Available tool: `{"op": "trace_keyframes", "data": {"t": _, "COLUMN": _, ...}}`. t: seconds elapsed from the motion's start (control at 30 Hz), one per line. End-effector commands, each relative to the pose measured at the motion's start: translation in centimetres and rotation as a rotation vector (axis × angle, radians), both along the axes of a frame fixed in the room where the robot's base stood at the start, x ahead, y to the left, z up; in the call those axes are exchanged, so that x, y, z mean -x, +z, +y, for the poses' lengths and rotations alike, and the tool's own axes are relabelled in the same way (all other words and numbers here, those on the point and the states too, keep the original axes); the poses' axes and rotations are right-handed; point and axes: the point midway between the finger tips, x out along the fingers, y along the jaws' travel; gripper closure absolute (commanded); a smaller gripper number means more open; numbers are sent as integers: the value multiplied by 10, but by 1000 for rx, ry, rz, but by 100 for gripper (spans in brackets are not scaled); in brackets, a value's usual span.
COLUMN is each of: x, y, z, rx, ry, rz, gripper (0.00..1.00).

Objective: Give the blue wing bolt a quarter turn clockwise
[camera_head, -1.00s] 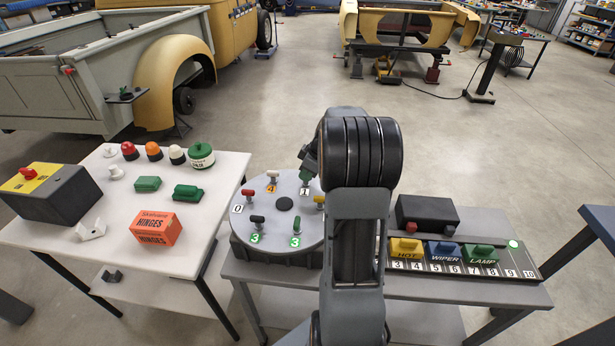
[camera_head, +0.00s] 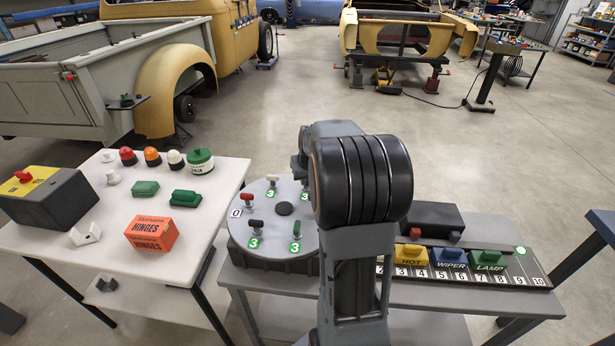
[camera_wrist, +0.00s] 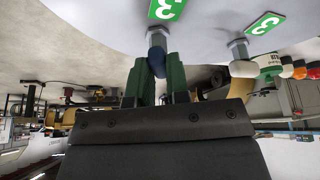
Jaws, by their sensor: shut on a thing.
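In the wrist view, the blue wing bolt (camera_wrist: 157,58) sits on a metal post between the two green fingers of my gripper (camera_wrist: 160,80). The fingers are shut on its wing. A green label reading 3 (camera_wrist: 167,8) lies beside the post. In the head view, the bolt is on the round grey plate (camera_head: 250,222), near its far right edge. My arm covers the right side of the plate and most of the gripper there, so I cannot make out the wing's angle in that view.
Other wing bolts stand on the plate: red (camera_head: 248,199), pale (camera_head: 272,180), dark (camera_head: 255,224) and green (camera_head: 297,226). To the right are a dark box (camera_head: 430,217) and a numbered slider rail (camera_head: 535,277). The left table holds an orange hinges box (camera_head: 151,234).

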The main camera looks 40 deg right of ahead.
Motion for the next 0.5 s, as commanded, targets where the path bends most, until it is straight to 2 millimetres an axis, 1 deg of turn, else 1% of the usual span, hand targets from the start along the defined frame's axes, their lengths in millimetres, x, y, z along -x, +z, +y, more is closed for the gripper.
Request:
{"op": "trace_keyframes", "data": {"t": 0.2, "x": -1, "y": 0, "z": 1, "rx": 2, "ry": -176, "rz": -1, "gripper": 100}}
{"op": "trace_keyframes", "data": {"t": 0.5, "x": -1, "y": 0, "z": 1, "rx": 0, "ry": -355, "rz": -1, "gripper": 100}}
